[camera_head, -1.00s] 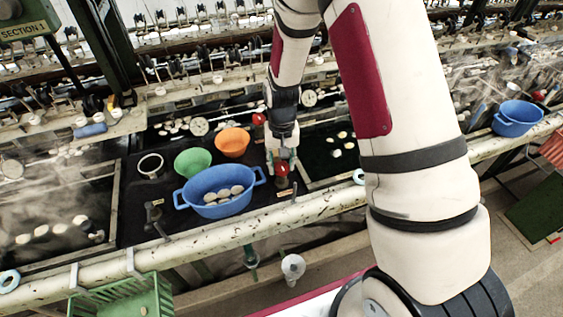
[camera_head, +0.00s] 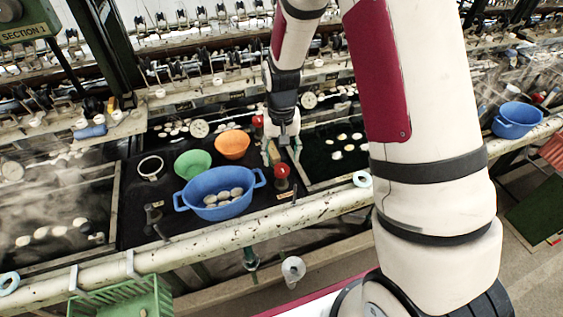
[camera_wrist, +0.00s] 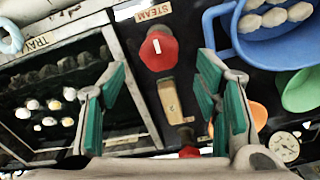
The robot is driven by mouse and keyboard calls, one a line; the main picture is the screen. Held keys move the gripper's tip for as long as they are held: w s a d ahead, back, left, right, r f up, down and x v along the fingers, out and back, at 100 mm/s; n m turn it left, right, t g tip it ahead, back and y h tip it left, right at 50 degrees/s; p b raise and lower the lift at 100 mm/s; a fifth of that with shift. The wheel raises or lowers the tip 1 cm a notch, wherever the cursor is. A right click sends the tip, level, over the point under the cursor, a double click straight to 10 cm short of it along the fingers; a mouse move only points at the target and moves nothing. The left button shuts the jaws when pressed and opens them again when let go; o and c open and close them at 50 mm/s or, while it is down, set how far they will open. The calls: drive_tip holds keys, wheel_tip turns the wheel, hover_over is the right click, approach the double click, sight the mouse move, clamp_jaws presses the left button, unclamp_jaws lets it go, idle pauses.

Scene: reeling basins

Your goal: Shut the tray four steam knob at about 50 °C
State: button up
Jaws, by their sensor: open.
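A red knob with a white mark (camera_wrist: 158,50) sits beside a STEAM label (camera_wrist: 153,12) in the wrist view. It matches the front red knob (camera_head: 282,172) right of the blue basin in the head view. My gripper (camera_wrist: 161,74) is open and empty, its green-padded fingers either side of the knob's line but apart from it. In the head view my gripper (camera_head: 283,150) is just behind the front knob. A second red knob (camera_wrist: 188,152) is partly cut off low in the wrist view; it also shows behind (camera_head: 258,121). No temperature reading is legible.
A blue basin (camera_head: 184,202) with pale cocoons, a green bowl (camera_head: 192,164) and an orange bowl (camera_head: 232,145) stand left of my gripper. A dark water tray with cocoons (camera_head: 330,160) lies right. A tan block (camera_wrist: 170,100) and round dial (camera_wrist: 284,146) are near.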

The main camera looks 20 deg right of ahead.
sight(282, 167)
wheel_tip(282, 167, up, 7)
drive_tip(key=shift+r, duration=0.15)
idle(0.6)
